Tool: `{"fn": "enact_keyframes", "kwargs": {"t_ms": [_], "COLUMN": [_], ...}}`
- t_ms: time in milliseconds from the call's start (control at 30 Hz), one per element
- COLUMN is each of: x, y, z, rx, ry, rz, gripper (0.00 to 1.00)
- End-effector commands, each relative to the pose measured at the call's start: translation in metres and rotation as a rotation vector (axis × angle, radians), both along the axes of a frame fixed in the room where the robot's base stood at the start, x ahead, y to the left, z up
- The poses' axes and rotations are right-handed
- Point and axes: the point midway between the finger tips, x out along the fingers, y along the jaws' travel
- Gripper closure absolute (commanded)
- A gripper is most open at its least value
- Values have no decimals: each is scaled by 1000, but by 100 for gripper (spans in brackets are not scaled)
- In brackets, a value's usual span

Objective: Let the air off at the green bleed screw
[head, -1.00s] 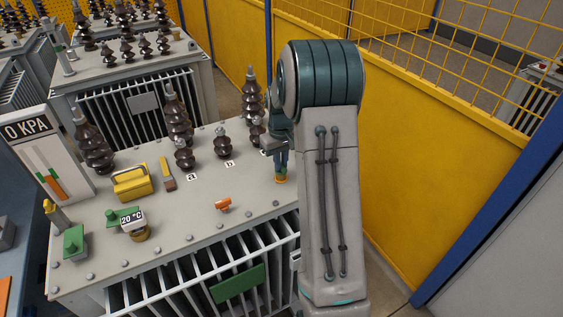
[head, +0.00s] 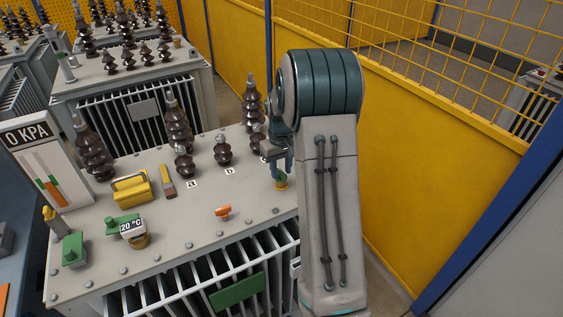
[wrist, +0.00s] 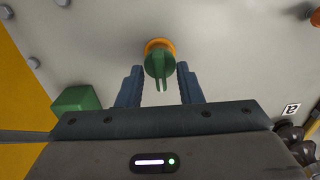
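The green bleed screw (wrist: 159,66) has a flat winged head on an orange-brass collar (wrist: 153,44), set in the grey transformer lid. In the wrist view it stands centred between my gripper's fingers (wrist: 160,78). A clear gap shows on each side, so the gripper is open and holds nothing. In the head view my gripper (head: 283,166) points down over the screw (head: 281,183) at the lid's right side, and partly hides it. The pressure board (head: 45,165) at the left reads 0 KPA.
Brown insulators (head: 222,152) stand behind and left of my gripper. A yellow fence (head: 405,190) stands right.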

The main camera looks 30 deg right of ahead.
Motion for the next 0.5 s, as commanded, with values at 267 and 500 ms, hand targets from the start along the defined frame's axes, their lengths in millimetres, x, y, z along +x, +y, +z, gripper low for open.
{"fn": "enact_keyframes", "kwargs": {"t_ms": [267, 500], "x": [1, 1], "y": [0, -1], "z": [41, 96], "rx": [-3, -2], "ry": [-7, -6], "rz": [0, 0], "gripper": [67, 67]}}
